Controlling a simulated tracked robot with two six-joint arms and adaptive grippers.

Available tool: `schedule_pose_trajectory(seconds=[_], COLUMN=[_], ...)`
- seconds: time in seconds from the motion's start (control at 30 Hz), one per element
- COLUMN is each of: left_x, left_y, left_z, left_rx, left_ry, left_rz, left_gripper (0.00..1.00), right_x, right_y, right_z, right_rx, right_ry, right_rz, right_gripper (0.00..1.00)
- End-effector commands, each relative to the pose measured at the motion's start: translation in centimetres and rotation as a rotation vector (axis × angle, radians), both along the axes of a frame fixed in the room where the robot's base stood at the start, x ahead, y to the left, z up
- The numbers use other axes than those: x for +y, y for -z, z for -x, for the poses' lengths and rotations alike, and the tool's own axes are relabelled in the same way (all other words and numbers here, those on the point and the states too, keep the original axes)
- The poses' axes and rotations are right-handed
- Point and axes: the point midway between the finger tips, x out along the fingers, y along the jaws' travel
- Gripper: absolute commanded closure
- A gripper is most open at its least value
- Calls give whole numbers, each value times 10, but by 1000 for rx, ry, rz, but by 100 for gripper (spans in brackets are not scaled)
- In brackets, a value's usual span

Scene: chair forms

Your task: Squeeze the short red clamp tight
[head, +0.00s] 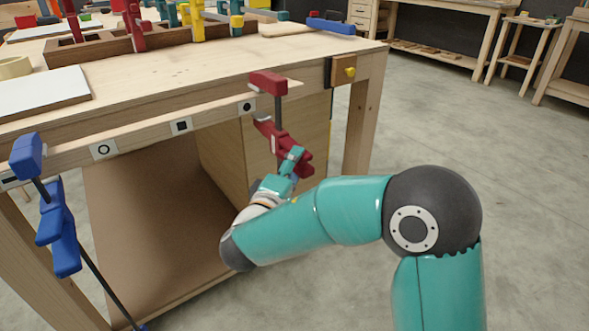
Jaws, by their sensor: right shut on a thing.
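The short red clamp (268,84) hangs at the front edge of the workbench, toward its right end. Its upper jaw lies over the board at the edge, and its dark bar runs down to the red lower part with the handle. My right gripper (294,163) is at that lower red part, below the bench edge, and is shut on it. The fingertips are small and partly hidden against the red. The left gripper is not in view.
A blue clamp (58,225) hangs at the left of the bench edge (200,118). A wooden rack (90,47) with several coloured clamps stands on the bench top. A white board (40,92) lies at the left. Open floor (480,140) lies to the right.

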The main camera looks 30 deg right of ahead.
Motion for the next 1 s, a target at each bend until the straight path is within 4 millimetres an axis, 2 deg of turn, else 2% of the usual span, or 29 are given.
schedule_pose_trajectory(seconds=[0.1,0.13,0.27,1.0], left_x=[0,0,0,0], left_y=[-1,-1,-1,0], left_z=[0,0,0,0], left_rx=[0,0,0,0], left_ry=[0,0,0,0], left_rz=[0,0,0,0], left_gripper=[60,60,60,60], right_x=[0,0,0,0], right_y=[-2,-2,-3,-11], right_z=[0,0,0,0], right_rx=[-6,-6,-6,-4], right_ry=[0,0,0,-1], right_rz=[1,1,1,1], right_gripper=[97,43,24,24])
